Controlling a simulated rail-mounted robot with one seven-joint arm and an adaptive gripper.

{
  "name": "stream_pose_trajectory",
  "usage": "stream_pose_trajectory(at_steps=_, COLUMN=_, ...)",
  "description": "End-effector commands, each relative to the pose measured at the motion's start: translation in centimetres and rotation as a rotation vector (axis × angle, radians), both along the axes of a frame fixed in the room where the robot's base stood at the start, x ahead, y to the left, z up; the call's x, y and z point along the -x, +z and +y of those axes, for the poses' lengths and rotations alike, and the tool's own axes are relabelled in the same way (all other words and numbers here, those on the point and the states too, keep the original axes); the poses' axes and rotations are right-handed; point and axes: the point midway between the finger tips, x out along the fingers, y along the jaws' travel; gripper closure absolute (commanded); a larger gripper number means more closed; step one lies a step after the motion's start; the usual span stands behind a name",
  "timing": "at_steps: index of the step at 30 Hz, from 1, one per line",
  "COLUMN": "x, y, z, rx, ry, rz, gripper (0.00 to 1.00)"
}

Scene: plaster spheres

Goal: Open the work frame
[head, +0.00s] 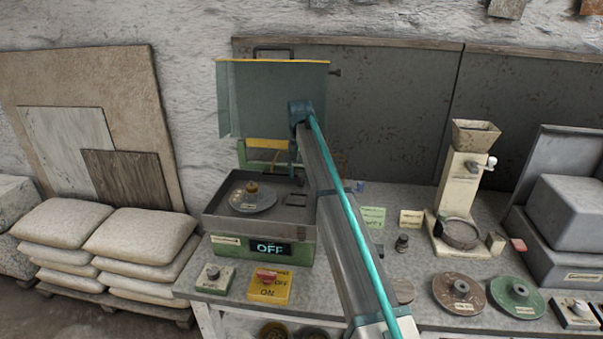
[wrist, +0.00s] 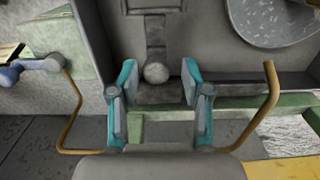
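A green machine (head: 305,247) with an "OFF" display stands on the bench. Its open-topped grey tray (head: 222,226) holds a round disc (head: 262,204) with a small brown piece on it. The disc also shows at the upper right of the wrist view (wrist: 272,22). A grey-blue panel with a yellow top edge (head: 262,85) stands upright above the tray's back. I cannot tell which part is the work frame. My gripper (wrist: 158,68) is open, its teal fingers either side of a grey ball-shaped knob (wrist: 156,74); contact is not visible. In the head view my arm mostly hides it.
A yellow box with a red "ON" button (head: 268,287) and a grey switch box (head: 213,278) sit in front of the machine. A hopper device (head: 458,185) and two discs, brown (head: 460,291) and green (head: 516,295), stand right. Stacked sacks (head: 140,235) lie left.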

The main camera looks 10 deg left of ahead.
Motion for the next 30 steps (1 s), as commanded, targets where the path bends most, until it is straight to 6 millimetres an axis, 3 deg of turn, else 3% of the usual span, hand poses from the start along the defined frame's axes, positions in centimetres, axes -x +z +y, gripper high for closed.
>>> stream_pose_trajectory(at_steps=9, x=0.0, y=0.1, z=0.0, rx=0.0, ry=0.0, rz=0.0, gripper=0.46)
stream_pose_trajectory(at_steps=14, x=0.0, y=1.1, z=0.0, rx=-0.001, ry=0.0, rz=-0.001, gripper=0.46)
stream_pose_trajectory(at_steps=30, x=-0.1, y=10.3, z=0.0, rx=-0.001, ry=0.0, rz=-0.001, gripper=0.46)
